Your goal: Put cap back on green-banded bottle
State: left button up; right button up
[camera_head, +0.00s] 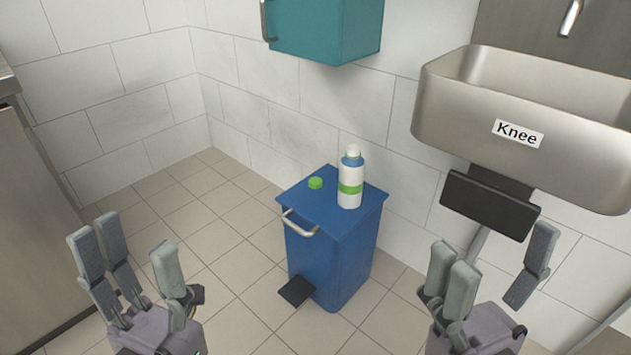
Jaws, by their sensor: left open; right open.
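A white bottle with a green band (350,189) and a blue shoulder stands upright on top of a blue pedal bin. A white piece shows at its top. A small green cap (315,183) lies on the bin lid to the left of the bottle, apart from it. My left gripper (133,256) is open and empty at the lower left, well away from the bin. My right gripper (490,272) is open and empty at the lower right, in front of the sink's knee panel. Neither gripper touches the cap or the bottle.
The blue bin (328,258) has a metal handle and a black pedal (297,291). A steel sink (460,105) labelled Knee is at the right, with a dark knee panel (489,205) below. A teal cabinet (325,28) hangs above. The tiled floor around the bin is clear.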

aim_at(352, 164)
jog(key=i+j, duration=0.95)
jog(key=j, duration=0.15)
jog(key=i+j+z, duration=0.15)
jog(key=z, duration=1.7)
